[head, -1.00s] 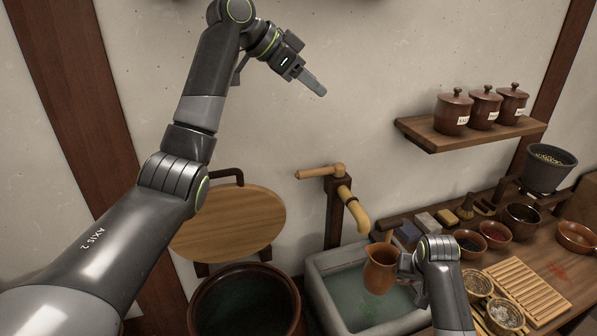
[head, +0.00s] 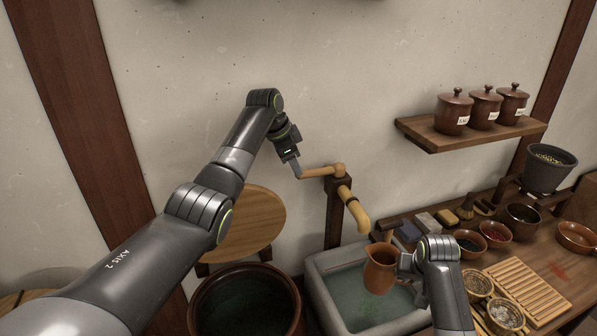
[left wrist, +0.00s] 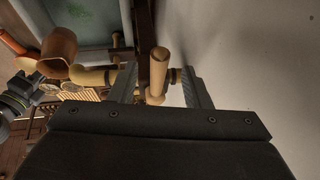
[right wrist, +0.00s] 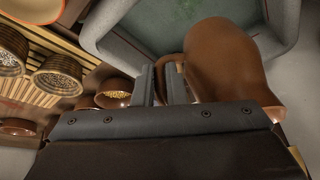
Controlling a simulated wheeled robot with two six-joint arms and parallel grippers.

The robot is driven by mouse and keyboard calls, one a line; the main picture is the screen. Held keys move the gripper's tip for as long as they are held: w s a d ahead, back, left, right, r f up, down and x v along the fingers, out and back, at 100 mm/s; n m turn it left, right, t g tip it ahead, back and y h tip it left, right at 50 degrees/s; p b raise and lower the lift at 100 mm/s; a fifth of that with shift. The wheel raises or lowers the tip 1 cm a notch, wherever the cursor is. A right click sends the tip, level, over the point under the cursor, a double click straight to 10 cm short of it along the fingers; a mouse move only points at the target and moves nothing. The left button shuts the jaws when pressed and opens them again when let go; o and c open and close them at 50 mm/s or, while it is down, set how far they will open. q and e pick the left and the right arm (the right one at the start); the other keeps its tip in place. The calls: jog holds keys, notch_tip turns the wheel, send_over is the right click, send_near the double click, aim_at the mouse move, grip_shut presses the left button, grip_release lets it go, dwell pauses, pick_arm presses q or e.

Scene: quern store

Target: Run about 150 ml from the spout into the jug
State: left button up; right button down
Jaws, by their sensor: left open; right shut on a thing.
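The brown jug (head: 380,268) is upright above the stone basin, just below and to the right of the spout's mouth. My right gripper (head: 404,264) is shut on its handle; the right wrist view shows the jug (right wrist: 228,62) and the fingers on the handle. The bamboo spout (head: 354,211) curves down from a wooden post. Its wooden lever (head: 320,172) points left at the top of the post. My left gripper (head: 296,172) is open at the lever's left end. In the left wrist view the lever (left wrist: 158,75) lies between the open fingers. No water stream is visible.
The stone basin (head: 318,278) holds greenish water. A dark round tub (head: 205,311) and a round wooden board (head: 242,222) stand to the left. Bowls, a slatted rack (head: 527,291) and blocks crowd the counter at right. A shelf (head: 440,141) holds lidded jars.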

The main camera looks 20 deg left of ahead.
aim_at(320, 172)
pick_arm(q)
jog(key=shift+x, duration=2.35)
grip_shut()
